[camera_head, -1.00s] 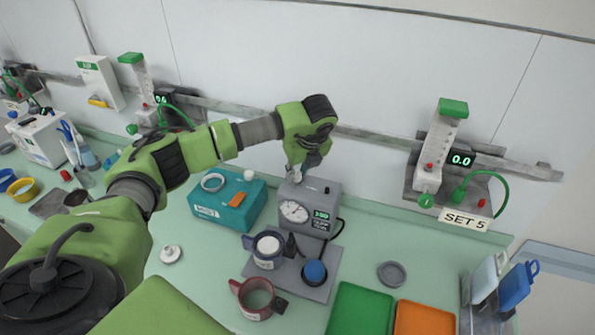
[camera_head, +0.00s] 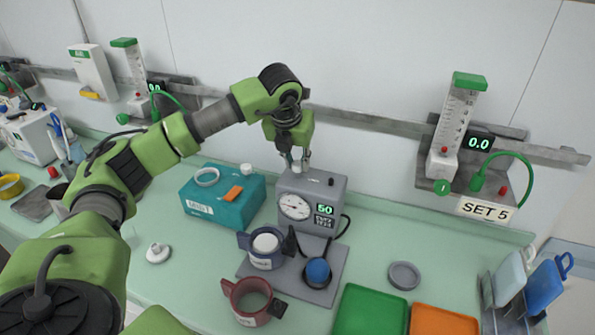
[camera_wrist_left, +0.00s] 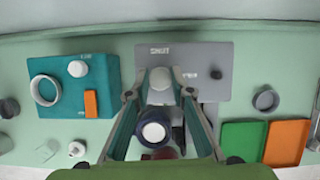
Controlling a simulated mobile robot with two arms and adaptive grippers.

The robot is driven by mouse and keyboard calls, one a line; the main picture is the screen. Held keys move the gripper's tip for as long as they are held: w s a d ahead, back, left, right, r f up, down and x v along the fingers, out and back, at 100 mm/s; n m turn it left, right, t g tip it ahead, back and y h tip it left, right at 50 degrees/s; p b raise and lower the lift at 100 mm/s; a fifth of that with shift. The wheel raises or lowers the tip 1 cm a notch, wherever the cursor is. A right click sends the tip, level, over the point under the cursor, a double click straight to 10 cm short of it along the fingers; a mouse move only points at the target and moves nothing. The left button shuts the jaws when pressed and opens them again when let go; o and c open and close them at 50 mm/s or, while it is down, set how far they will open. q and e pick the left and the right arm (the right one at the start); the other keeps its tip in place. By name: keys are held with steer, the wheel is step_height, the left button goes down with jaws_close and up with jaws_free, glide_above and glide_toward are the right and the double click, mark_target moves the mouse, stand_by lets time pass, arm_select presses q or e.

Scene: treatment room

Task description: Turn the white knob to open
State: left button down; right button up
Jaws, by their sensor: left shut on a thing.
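A grey box (camera_head: 335,192) with a round dial and a green-lit display reading about 50 stands on the counter. In the left wrist view its top face (camera_wrist_left: 215,60) carries lettering that seems to read SHUT at the back and a smaller mark to the right. A round white knob (camera_wrist_left: 160,79) sits on that top. My left gripper (camera_head: 294,163) comes down from above onto the box top. Its two fingers are shut on the white knob, one on each side, as the wrist view shows. The fingers largely hide the knob in the head view. My right gripper is out of view.
A teal box (camera_head: 222,210) stands left of the grey box. Mugs, one blue (camera_head: 262,259) and one red (camera_head: 249,310), stand in front. Green (camera_head: 370,312) and orange (camera_head: 440,322) trays lie right. A flow meter (camera_head: 458,115) and rail are on the wall behind.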

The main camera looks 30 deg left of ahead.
arm_select(q)
steer(key=shift+a+f+m+h+b, duration=0.1)
steer(key=shift+m+h+b, duration=0.4)
steer(key=shift+m, duration=0.5)
steer(key=m+b, duration=0.1)
steer(key=m, duration=0.1)
steer(key=shift+m+h, duration=0.3)
steer(key=shift+h, duration=0.1)
steer(key=shift+a+m+h, duration=0.1)
steer(key=shift+m+h, duration=0.3)
steer(key=shift+m, duration=0.8)
steer(key=shift+m+h, duration=0.5)
steer(key=shift+m, duration=0.7)
steer(key=c, duration=1.8)
jaws_free()
steer(key=shift+a+r, duration=0.1)
steer(key=shift+r, duration=0.1)
